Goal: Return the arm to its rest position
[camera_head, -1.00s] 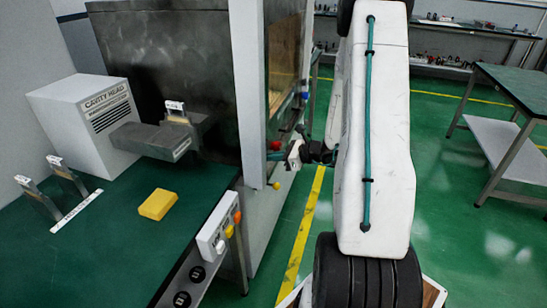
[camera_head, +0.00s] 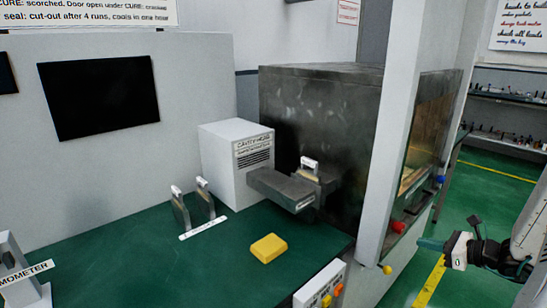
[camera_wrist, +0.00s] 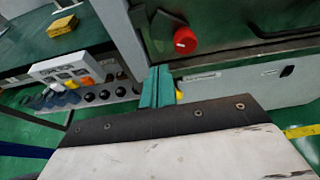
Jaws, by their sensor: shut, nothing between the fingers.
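My gripper (camera_head: 432,244) shows at the right edge of the head view, with teal fingers on a white and black wrist. It is in the air beside the front of the tall grey cabinet, right of the red knob (camera_head: 398,227), with a gap visible between them. In the wrist view the teal fingers (camera_wrist: 156,86) are together and hold nothing. The red knob (camera_wrist: 185,40) appears just beyond and to the right of them. Part of my white arm runs off the right edge of the head view.
The cabinet's light upright edge (camera_head: 408,120) and a yellow knob (camera_head: 387,269) are close to my gripper. A yellow block (camera_head: 268,248) lies on the green bench (camera_head: 130,245), behind a button box (camera_head: 322,287). Green floor (camera_head: 480,205) is open at the right.

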